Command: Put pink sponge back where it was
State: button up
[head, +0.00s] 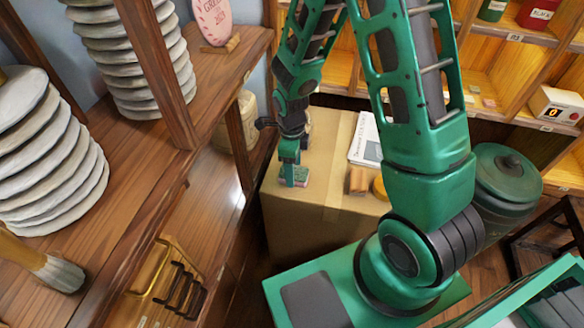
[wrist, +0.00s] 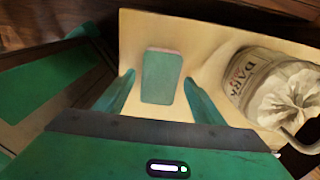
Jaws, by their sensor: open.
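The sponge (wrist: 161,79) lies on a cardboard box, green face up with a thin pink edge at its far end in the wrist view. In the head view it is a small pink and green patch (head: 291,183) under my gripper, partly hidden by the fingers. My gripper (head: 292,171) points down over the left part of the box. Its open fingers stand on either side of the sponge in the wrist view, with a gap showing on both sides. I cannot tell how far the fingertips are above the box.
The cardboard box (head: 290,216) also carries a white flat item (head: 365,139), a wooden block (head: 358,180) and a yellow round thing (head: 380,188). A sack marked DARK (wrist: 270,85) is right of my gripper. A wooden shelf (head: 130,190) with stacked tea cakes stands left; a green canister (head: 508,180) stands right.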

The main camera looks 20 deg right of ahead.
notch_tip(320, 180, up, 12)
jog(key=s+d+r+n, duration=0.9)
jog(key=d, duration=0.3)
jog(key=s+d+r+n, duration=0.2)
jog(key=s+n, duration=0.3)
jog(key=s, duration=0.2)
jog(key=s+d+r+n, duration=0.3)
jog(key=s+n, duration=0.1)
jog(key=s, duration=0.3)
jog(key=shift+s+n, duration=0.25)
jog(key=shift+n, duration=0.15)
jog(key=shift+d, duration=0.1)
